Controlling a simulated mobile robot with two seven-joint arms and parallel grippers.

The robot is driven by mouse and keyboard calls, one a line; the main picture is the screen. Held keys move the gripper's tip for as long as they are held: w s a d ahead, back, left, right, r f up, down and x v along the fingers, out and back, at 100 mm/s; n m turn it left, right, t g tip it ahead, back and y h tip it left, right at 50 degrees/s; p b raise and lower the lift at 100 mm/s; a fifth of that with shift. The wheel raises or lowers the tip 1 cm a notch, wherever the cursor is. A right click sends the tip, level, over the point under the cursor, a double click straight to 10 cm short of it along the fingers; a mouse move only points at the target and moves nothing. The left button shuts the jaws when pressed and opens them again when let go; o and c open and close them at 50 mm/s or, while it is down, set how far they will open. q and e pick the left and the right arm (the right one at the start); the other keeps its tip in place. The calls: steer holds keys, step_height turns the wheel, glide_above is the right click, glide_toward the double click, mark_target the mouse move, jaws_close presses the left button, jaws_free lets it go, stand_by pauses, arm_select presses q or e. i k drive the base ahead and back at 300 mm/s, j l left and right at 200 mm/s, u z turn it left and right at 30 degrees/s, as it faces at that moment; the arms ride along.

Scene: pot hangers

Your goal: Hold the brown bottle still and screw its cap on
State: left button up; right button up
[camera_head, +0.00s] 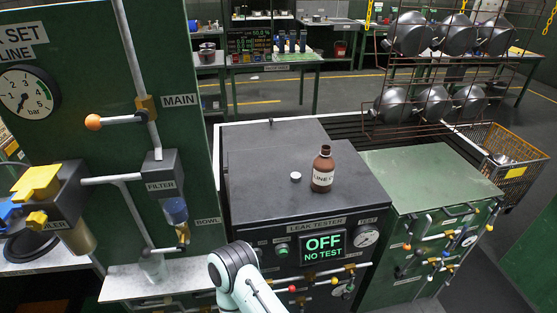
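The brown bottle (323,169) stands upright on the dark top of the leak tester (262,205). It has a white label with partly readable lettering, and its neck is uncapped as far as I can see. A small white cap (296,177) lies on the same top, just left of the bottle and apart from it. One of my arms shows at the bottom centre, in front of the leak tester, but its gripper is not visible. My other gripper is not in view either. Nothing touches the bottle or the cap.
A green cabinet (425,180) stands right of the tester, with a wire basket (513,165) and a rack of metal pots (410,35) behind. A green panel (85,130) with pipes and valves rises at left. The tester top around bottle and cap is clear.

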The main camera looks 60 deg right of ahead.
mark_target(323, 169)
steer(key=z, duration=2.55)
